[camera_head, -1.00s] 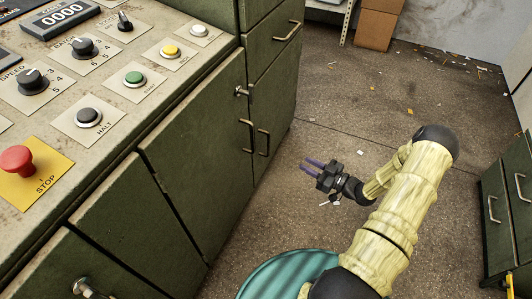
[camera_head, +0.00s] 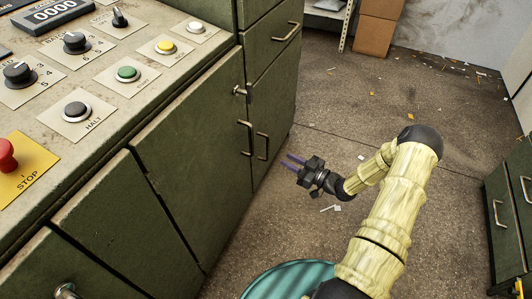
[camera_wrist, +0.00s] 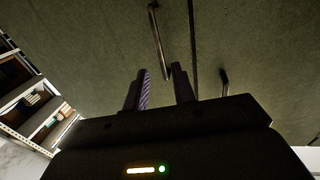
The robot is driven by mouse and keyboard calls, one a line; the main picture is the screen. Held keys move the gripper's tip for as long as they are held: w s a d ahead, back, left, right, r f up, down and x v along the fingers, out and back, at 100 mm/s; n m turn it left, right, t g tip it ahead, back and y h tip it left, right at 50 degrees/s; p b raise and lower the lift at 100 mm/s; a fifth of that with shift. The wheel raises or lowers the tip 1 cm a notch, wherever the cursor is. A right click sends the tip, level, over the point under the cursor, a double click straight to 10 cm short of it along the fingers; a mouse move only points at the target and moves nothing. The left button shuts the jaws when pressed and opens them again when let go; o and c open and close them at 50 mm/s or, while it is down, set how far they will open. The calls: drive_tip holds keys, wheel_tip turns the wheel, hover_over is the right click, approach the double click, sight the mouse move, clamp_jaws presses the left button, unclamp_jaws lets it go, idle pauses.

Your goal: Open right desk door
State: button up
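The right desk door (camera_head: 200,145) is a worn green panel under the control panel, shut flush. Its bent metal handle (camera_head: 246,138) stands upright near its right edge, below a small metal knob (camera_head: 240,90). My gripper (camera_head: 286,162) is to the right of the handle, apart from it, with two purple fingers pointing at the cabinet. In the wrist view the fingers (camera_wrist: 160,70) are spread with nothing held. The door handle (camera_wrist: 157,40) shows ahead, its near end appearing between the fingertips.
A neighbouring cabinet door handle (camera_head: 262,146) is close by, across a narrow seam; it also shows in the wrist view (camera_wrist: 224,83). The control panel (camera_head: 140,100) overhangs on the left. Green drawers (camera_head: 508,210) stand far right. Floor between is mostly clear, with litter.

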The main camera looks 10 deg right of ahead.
sight(268, 158)
drive_tip(key=shift+b+x, duration=1.95)
drive_tip(key=shift+x, duration=3.05)
clamp_jaws()
